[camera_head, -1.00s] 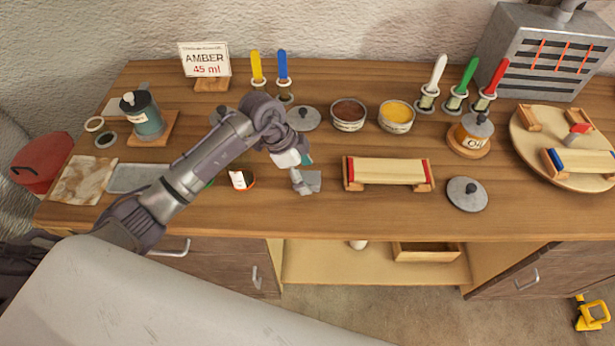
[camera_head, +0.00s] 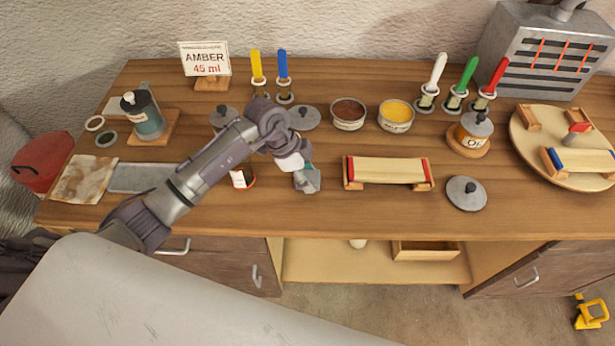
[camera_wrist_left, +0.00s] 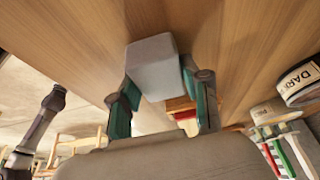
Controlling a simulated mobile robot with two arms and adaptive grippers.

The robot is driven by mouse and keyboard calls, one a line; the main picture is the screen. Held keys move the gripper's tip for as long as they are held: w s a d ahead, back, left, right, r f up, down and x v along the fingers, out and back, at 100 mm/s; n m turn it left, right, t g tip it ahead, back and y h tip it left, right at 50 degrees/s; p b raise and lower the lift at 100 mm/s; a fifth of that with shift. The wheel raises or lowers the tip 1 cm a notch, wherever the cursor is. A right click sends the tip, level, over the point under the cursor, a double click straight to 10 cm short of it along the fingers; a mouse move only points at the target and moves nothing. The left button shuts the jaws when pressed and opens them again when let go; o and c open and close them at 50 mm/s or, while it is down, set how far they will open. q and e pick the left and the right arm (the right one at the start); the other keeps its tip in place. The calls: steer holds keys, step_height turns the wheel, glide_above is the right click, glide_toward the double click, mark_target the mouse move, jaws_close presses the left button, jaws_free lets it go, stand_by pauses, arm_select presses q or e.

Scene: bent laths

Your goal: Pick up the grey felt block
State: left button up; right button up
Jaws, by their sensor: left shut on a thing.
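The grey felt block (camera_head: 308,181) is at the tip of my left gripper (camera_head: 303,168), near the middle of the bench top in the head view. In the left wrist view the block (camera_wrist_left: 154,66) sits between the two teal-padded fingers of the left gripper (camera_wrist_left: 160,92), which are shut on it. The block looks tilted in the head view. How far it is above the wood is hard to tell. My right gripper is not in view.
A lath on a red-ended wooden form (camera_head: 389,171) stands just right of the block. A grey lid (camera_head: 466,193) lies further right. Tins (camera_head: 348,114) stand behind. The bench's front strip is clear.

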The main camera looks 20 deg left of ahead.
mark_target(312, 178)
arm_select(q)
steer(key=shift+r, duration=0.45)
steer(key=r, duration=0.2)
steer(key=d+r+b, duration=0.1)
steer(key=shift+d+r, duration=0.1)
steer(key=shift+r, duration=0.25)
steer(key=s+d+r+b, duration=0.1)
steer(key=d+r+b, duration=0.1)
steer(key=d+r, duration=0.4)
steer(key=d, duration=0.4)
steer(key=shift+d+r, duration=0.2)
steer(key=shift+d, duration=0.05)
steer(key=shift+o, duration=1.4)
steer(key=c, duration=0.4)
steer(key=shift+o, duration=0.2)
